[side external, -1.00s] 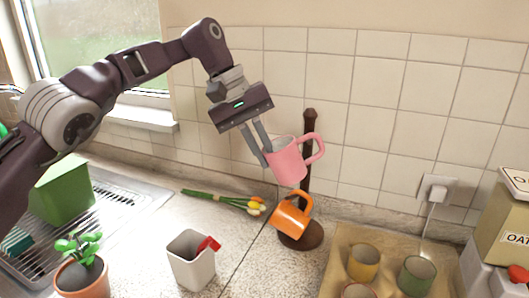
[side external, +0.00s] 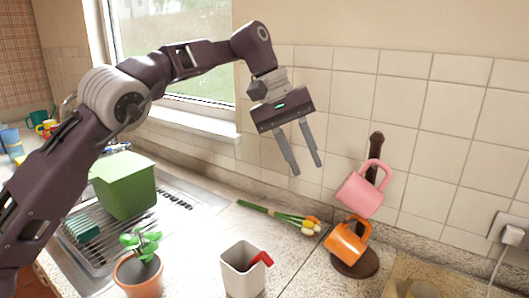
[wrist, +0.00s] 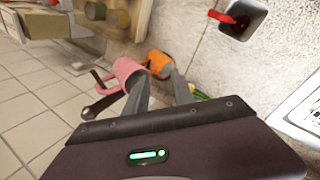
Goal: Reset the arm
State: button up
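My gripper (side external: 309,169) is open and empty, raised in the air to the left of the mug stand (side external: 376,144). Its two fingers point down with a clear gap between them. A pink mug (side external: 359,195) hangs on the dark wooden stand, apart from the fingers in the side view. An orange mug (side external: 345,243) hangs tilted lower on the same stand. In the wrist view the pink mug (wrist: 126,70) and the orange mug (wrist: 158,62) show beyond the fingertips.
Tulips (side external: 280,217) lie on the counter below my gripper. A white bin (side external: 241,270) with a red item, a potted plant (side external: 139,272) and a green box (side external: 124,184) in the sink area stand to the left. A tiled wall (side external: 440,150) is behind; the air around my gripper is clear.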

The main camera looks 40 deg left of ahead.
jog(key=s+a, duration=0.2)
jog(key=a, duration=0.6)
jog(key=s+a+r+t, duration=0.15)
jog(key=s+r, duration=0.25)
jog(key=s, duration=0.4)
jog(key=s+a+f+m+t+y, duration=0.1)
jog(key=s+f+m, duration=0.1)
jog(key=s, duration=0.6)
jog(key=s+a+f+m+y, duration=0.2)
jog(key=s+f, duration=0.1)
jog(key=s, duration=0.6)
jog(key=s+a+f+m+t+y, duration=0.1)
jog(key=s+a+f+m, duration=0.1)
jog(key=s, duration=0.7)
jog(key=shift+a+f+t+y, duration=0.2)
jog(key=shift+f+t+y, duration=0.2)
jog(key=shift+f, duration=0.35)
